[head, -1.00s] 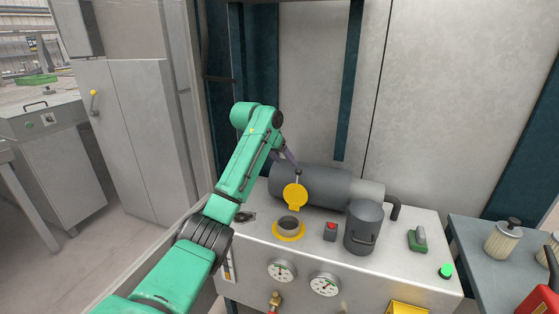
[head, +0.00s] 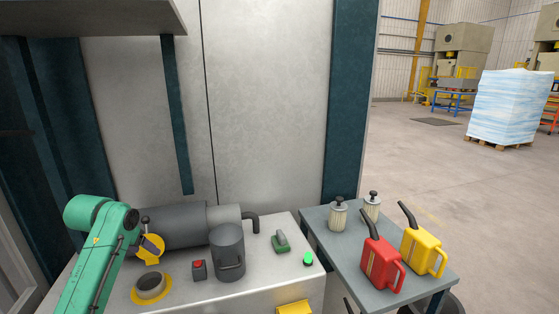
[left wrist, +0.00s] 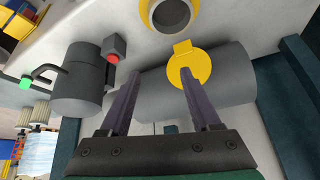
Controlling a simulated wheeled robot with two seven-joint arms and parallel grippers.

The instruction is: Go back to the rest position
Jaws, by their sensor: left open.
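My left arm (head: 97,240) is raised at the lower left of the head view, beside the machine top; its gripper is hardly visible there. In the left wrist view my left gripper (left wrist: 162,76) is open, with two purple fingers spread and nothing between them. The round yellow cap (left wrist: 190,66) shows close by the right finger; it is upright in the head view (head: 151,247), in front of the grey cylinder (head: 178,226). The open filler neck with a yellow ring (head: 150,287) stands in front of the cap. My right gripper is not in view.
A side table (head: 390,298) at right holds filters (head: 338,215), a red can (head: 381,264) and a yellow can (head: 422,250). Open floor lies beyond.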

